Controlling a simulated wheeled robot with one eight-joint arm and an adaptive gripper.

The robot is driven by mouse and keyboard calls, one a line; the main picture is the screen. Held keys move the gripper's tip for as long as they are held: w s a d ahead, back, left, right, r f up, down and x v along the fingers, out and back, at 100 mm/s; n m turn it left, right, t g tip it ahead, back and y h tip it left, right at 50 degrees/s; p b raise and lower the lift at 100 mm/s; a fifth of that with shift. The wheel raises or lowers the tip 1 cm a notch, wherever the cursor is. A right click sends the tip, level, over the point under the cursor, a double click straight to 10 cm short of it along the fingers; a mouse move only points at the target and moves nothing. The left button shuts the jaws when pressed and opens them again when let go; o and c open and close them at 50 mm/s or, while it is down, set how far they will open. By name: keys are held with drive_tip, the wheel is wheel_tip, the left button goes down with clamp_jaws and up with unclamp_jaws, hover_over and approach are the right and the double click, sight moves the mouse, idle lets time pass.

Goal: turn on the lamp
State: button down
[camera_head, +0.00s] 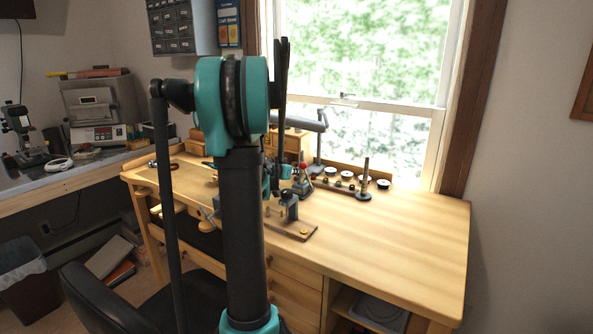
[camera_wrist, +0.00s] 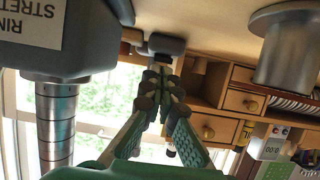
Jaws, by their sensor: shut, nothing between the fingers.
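In the head view, a grey desk lamp (camera_head: 318,150) stands at the back of the wooden workbench, before the window. Its long head reaches left and is partly hidden behind my arm. I see no clear glow from it, and its switch cannot be made out. In the wrist view, which looks upside down, my gripper (camera_wrist: 163,78) is shut and empty. Its fingertips point at a small dark grey rounded part (camera_wrist: 160,45), perhaps of the lamp; whether they touch it is unclear. In the head view my gripper is mostly hidden behind my arm.
A grey ring stretcher (camera_wrist: 85,35) with a stepped steel post hangs close at left in the wrist view. Wooden drawers (camera_wrist: 225,105) and a metal cylinder (camera_wrist: 285,45) are at right. The bench's right half (camera_head: 400,225) is clear. A dark chair (camera_head: 110,295) stands in front.

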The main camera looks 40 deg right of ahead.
drive_tip(key=shift+a+f, duration=0.1)
drive_tip(key=shift+f, duration=0.25)
drive_tip(key=shift+r, duration=0.2)
drive_tip(key=shift+r, duration=0.65)
